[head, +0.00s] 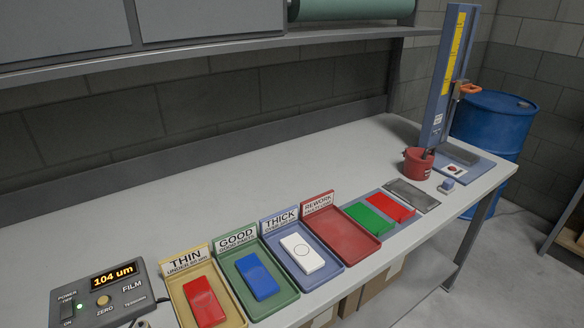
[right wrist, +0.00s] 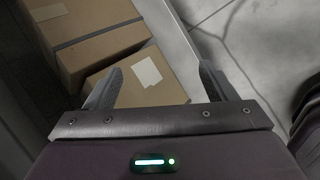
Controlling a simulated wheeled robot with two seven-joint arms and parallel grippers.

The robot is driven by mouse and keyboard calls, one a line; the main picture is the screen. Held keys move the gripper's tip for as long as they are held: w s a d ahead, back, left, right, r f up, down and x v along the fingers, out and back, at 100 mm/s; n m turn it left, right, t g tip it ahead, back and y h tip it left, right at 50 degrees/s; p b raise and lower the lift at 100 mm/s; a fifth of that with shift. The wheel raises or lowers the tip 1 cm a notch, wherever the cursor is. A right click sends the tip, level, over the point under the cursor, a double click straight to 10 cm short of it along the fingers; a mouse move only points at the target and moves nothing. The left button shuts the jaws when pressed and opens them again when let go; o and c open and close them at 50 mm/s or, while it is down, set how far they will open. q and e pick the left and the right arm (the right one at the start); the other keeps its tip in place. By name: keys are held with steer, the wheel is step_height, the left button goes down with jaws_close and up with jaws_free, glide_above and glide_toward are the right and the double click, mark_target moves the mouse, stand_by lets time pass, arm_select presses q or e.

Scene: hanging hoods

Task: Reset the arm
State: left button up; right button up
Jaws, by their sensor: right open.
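No arm or gripper of mine shows in the head view. In the right wrist view my right gripper (right wrist: 158,85) is open and empty, its two fingers wide apart. My left gripper is not in view.
A long workbench (head: 300,160) holds a gauge reading 104 um (head: 100,290), yellow (head: 240,318), green (head: 290,295), blue (head: 335,270) and red (head: 345,238) trays, a blue plate with green and red blocks (head: 385,225), and a tall blue stand (head: 440,100). A blue drum (head: 495,125) stands behind.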

steer(key=s+f+m+g, duration=0.3)
steer(key=s+f+m, duration=0.3)
steer(key=s+f, duration=0.45)
steer(key=s+a+f+m+g, duration=0.1)
steer(key=s+a+f+m, duration=0.2)
steer(key=s, duration=0.5)
steer(key=s+a+f+m+g, duration=0.2)
steer(key=s+a+f+m, duration=0.1)
steer(key=s, duration=0.5)
steer(key=s+a+f+m+g, duration=0.1)
steer(key=s+a+f+m, duration=0.2)
steer(key=s, duration=0.5)
steer(key=shift+f, duration=0.15)
steer(key=shift+a, duration=0.1)
